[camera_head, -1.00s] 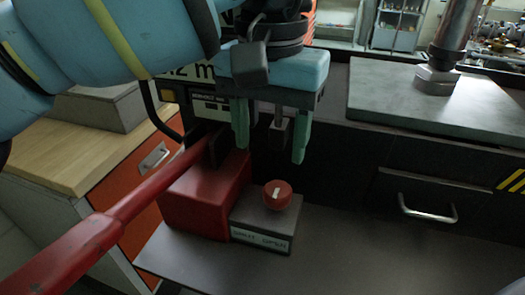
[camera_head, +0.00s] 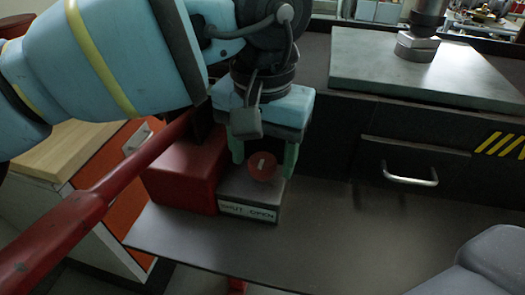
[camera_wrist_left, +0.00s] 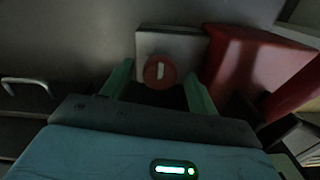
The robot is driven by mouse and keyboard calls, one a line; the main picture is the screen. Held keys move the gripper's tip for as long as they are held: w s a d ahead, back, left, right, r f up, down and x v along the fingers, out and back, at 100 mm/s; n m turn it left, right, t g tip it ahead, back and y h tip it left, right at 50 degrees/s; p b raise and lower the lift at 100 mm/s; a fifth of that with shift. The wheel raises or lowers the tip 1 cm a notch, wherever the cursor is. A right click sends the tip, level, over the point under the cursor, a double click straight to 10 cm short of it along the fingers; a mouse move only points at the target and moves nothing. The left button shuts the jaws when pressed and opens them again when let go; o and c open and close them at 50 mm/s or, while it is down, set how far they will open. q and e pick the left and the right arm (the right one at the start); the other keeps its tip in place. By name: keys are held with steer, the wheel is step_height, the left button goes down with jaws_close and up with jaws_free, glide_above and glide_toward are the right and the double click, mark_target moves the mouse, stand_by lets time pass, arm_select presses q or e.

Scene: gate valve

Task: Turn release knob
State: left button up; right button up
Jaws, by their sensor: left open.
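The red release knob (camera_head: 262,166) sits on top of a small grey box (camera_head: 250,199) with a "SHUT OPEN" label on its front. A pale mark runs across the knob's face. My left gripper (camera_head: 264,168) is open, its green fingers pointing down on either side of the knob, above the box. In the left wrist view the knob (camera_wrist_left: 159,71) lies between the two open fingers (camera_wrist_left: 158,84), with a gap on each side. I cannot tell whether a finger touches it.
A red block (camera_head: 183,175) with a long red lever (camera_head: 110,187) stands directly left of the knob box. The dark shelf (camera_head: 330,235) is bare to the right. Behind are a dark drawer with a handle (camera_head: 410,175) and a grey slab (camera_head: 430,70).

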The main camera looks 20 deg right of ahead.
arm_select(q)
steer(key=shift+f, duration=0.1)
steer(key=c, duration=1)
arm_select(e)
steer(key=shift+s, duration=0.1)
